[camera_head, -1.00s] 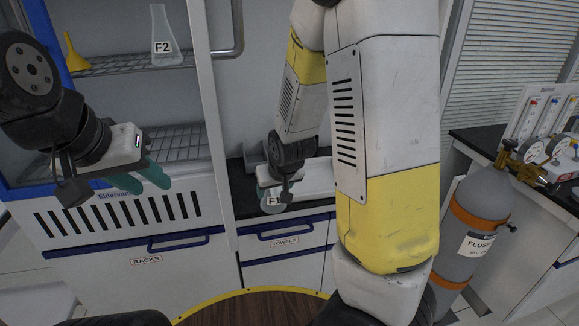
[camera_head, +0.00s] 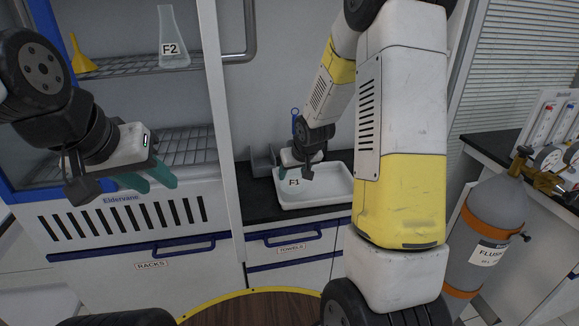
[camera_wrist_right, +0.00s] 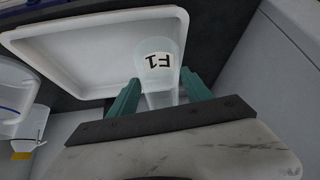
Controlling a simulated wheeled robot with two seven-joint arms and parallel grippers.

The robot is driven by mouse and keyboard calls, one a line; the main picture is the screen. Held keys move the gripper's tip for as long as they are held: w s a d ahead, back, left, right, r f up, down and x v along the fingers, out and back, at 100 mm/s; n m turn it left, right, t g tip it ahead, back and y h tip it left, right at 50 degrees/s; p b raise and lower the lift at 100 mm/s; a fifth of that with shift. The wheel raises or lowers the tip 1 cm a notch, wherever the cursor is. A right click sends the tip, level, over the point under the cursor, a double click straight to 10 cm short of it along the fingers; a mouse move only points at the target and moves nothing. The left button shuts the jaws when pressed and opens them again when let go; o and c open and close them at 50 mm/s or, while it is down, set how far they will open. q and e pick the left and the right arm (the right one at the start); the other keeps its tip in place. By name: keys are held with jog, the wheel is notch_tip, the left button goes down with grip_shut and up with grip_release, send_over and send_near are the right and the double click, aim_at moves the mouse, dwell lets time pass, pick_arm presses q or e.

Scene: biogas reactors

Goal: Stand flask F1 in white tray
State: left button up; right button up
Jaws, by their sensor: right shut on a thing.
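Flask F1 (camera_wrist_right: 157,62) is clear, with a black F1 label. My right gripper (camera_wrist_right: 161,78) is shut on it, with a teal finger on each side. In the head view the flask's label (camera_head: 294,183) shows below the right gripper (camera_head: 298,166), in front of the left part of the white tray (camera_head: 318,202). In the right wrist view the flask overlaps the right side of the tray (camera_wrist_right: 62,62). I cannot tell whether its base touches the tray floor. The tray looks empty otherwise. My left gripper (camera_head: 146,181) is open and empty, in front of the cabinet.
The tray stands on a dark counter (camera_head: 258,205) above drawers. A grey holder (camera_head: 264,160) is behind it, left. Flask F2 (camera_head: 172,40) and a yellow funnel (camera_head: 80,55) stand on the upper cabinet shelf. A grey gas cylinder (camera_head: 488,225) stands at the right.

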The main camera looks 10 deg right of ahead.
aim_at(299, 174)
jog(key=shift+w+d+f, duration=0.7)
jog(key=shift+w+f, duration=0.3)
jog(key=shift+w, duration=0.05)
jog(key=shift+w+d+f, duration=0.65)
jog(key=shift+w+f, duration=0.3)
jog(key=shift+w, duration=0.05)
jog(key=shift+f, duration=0.1)
jog(key=o, duration=1.5)
jog(key=s+a+f+v, duration=0.1)
jog(key=s+a+v, duration=0.1)
jog(key=v, duration=1.2)
jog(key=s+a+f+v, duration=0.1)
jog(key=s+a+v, duration=0.1)
jog(key=v, duration=1.2)
jog(key=shift+m+y, duration=0.6)
jog(key=s+r, duration=0.1)
jog(key=s, duration=0.3)
jog(key=s+a+r, duration=0.1)
jog(key=s, duration=0.4)
jog(key=s+a+r, duration=0.1)
jog(key=s, duration=0.3)
jog(key=shift+s+a+r, duration=0.2)
jog(key=shift+s+r, duration=0.15)
